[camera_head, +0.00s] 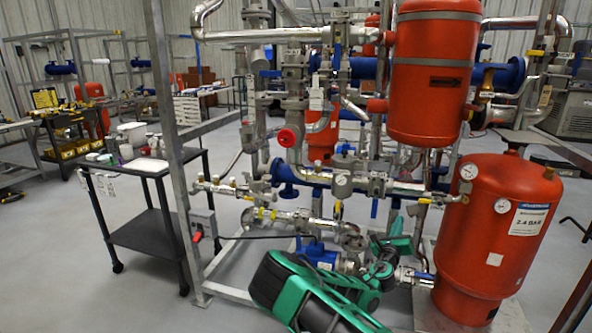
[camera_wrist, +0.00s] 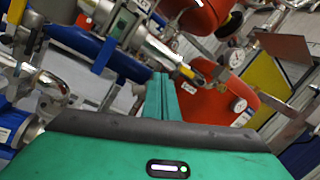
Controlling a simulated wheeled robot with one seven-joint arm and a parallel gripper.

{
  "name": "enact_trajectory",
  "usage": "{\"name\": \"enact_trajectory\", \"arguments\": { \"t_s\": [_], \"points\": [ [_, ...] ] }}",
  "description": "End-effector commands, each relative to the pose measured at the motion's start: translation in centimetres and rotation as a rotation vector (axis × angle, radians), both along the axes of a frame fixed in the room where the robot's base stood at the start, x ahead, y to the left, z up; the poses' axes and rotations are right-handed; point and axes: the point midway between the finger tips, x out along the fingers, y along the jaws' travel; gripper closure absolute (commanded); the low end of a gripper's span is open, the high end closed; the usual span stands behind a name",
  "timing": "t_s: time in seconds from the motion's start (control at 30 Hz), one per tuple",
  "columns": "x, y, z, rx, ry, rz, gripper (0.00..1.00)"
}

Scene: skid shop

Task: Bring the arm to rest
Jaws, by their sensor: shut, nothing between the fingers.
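My arm (camera_head: 310,290), green and black, reaches from the bottom of the head view toward the lower part of the pipe skid. Its far end is in front of the low pipes, left of the lower red tank, and is partly mixed with them in the picture. In the wrist view my gripper (camera_wrist: 160,78) shows as two green fingers together, pointing away from the camera, with nothing between them. Pipes and red tanks lie beyond the fingertips. I cannot tell whether any part of the arm touches the skid.
The lower red tank (camera_head: 495,235) with gauges stands close on the right, and another red tank (camera_head: 434,75) hangs above. A grey frame post (camera_head: 170,130) rises at the left. A black cart (camera_head: 150,235) with bottles stands beyond it. Floor at the lower left is clear.

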Motion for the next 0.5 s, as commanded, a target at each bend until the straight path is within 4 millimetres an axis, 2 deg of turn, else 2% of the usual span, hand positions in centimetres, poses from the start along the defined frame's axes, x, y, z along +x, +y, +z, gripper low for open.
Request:
{"name": "enact_trajectory", "arguments": {
  "t_s": [0.03,0.2,0.4,0.5],
  "points": [
    [-1.0,-2.5,1.0,0.086,-0.039,-0.065,1.0],
    [-5.3,-9.5,2.4,0.36,-0.168,-0.273,1.0],
    [-11.3,-15.6,2.9,0.656,-0.339,-0.507,1.0],
    [-14.4,-17.6,2.9,0.795,-0.428,-0.622,1.0]
  ]
}}
